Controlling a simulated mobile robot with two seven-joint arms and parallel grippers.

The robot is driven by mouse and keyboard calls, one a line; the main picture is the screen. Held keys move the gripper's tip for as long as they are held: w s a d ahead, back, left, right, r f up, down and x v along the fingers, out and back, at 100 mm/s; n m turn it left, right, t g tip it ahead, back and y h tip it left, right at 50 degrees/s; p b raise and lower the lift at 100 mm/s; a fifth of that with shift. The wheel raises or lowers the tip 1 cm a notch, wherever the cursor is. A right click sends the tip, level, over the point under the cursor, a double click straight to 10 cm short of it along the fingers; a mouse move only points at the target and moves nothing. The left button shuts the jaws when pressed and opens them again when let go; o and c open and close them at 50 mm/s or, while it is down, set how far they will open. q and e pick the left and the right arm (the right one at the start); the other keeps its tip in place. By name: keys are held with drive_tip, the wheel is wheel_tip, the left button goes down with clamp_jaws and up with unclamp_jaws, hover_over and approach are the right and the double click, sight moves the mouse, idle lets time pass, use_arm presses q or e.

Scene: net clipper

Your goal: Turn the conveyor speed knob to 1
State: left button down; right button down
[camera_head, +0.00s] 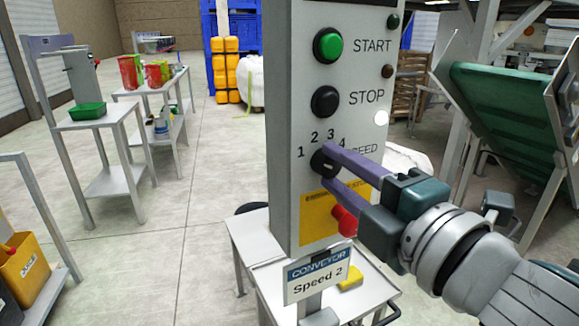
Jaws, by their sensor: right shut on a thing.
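The conveyor speed knob (321,160) is a small black dial on the front of the grey control post (281,120). The numbers 1 to 4 are printed in an arc above it, with 1 at the left. My right gripper (327,164) comes in from the right, and its purple fingers are shut on the knob, one above and one below. The fingers hide much of the knob, so I cannot tell where its pointer stands. A sign (319,281) below the post reads "CONVEYOR Speed 2". My left gripper is not in view.
A green START button (328,45) and a black STOP button (325,101) sit above the knob. A red button (344,221) on a yellow plate is just below my gripper. Grey carts stand at left, a green-topped frame (500,100) at right. The floor between is clear.

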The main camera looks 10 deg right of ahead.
drive_tip(key=shift+c, duration=2.4)
unclamp_jaws()
drive_tip(key=b+v, duration=0.1)
drive_tip(key=v, duration=0.8)
drive_tip(key=shift+s, duration=0.4)
drive_tip(key=shift+d, duration=0.15)
